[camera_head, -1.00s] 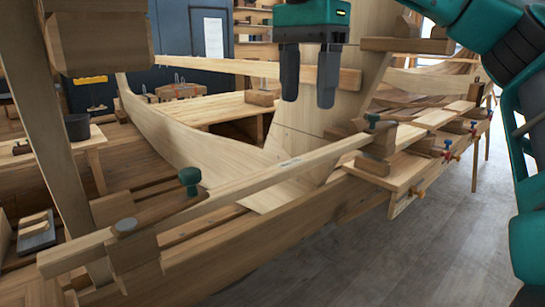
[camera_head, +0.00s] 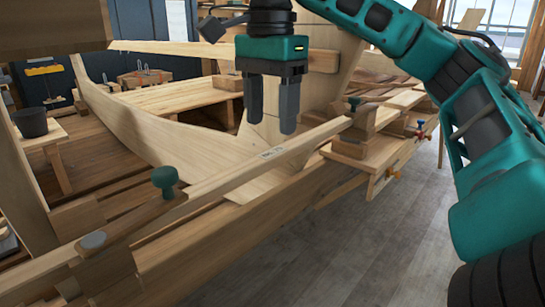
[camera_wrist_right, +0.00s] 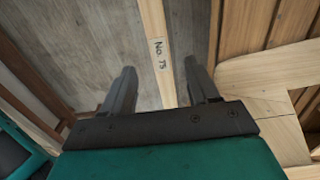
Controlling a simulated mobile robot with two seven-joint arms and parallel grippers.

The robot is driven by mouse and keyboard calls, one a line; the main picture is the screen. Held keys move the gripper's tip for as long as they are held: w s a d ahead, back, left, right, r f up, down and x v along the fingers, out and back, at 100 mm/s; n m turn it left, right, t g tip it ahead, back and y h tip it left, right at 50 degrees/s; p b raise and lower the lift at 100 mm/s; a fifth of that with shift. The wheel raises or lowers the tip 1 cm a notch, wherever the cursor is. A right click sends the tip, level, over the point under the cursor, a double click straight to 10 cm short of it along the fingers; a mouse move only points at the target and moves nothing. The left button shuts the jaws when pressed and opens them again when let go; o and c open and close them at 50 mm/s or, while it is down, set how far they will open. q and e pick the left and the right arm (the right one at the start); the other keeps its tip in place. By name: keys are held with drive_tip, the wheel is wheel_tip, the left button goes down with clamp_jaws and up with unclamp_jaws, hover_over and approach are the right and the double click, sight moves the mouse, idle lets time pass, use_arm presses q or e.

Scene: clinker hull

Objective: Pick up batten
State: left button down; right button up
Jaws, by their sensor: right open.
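The batten (camera_head: 232,178) is a long pale wooden strip with a small label. It runs from the lower left to the centre right in the head view, lying across wooden supports. My right gripper (camera_head: 271,128) is open and empty, pointing down just above the batten near the label. In the right wrist view the batten (camera_wrist_right: 154,22) passes between the two spread fingers of the gripper (camera_wrist_right: 160,68), with its label "No 13" upright there. I cannot tell exactly how much gap is left. My left gripper is not in view.
A green-knobbed clamp (camera_head: 165,180) stands at the batten's left part. A wooden support with a dark knob (camera_head: 353,103) holds its right part. The hull planking (camera_head: 150,135) lies behind. Grey floor (camera_head: 330,240) is open at the right front.

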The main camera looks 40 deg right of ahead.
sight(272, 152)
drive_tip(key=shift+d+f, duration=0.15)
drive_tip(key=shift+f, duration=1.3)
drive_tip(key=shift+d+f, duration=0.1)
drive_tip(key=shift+f, duration=1.35)
clamp_jaws()
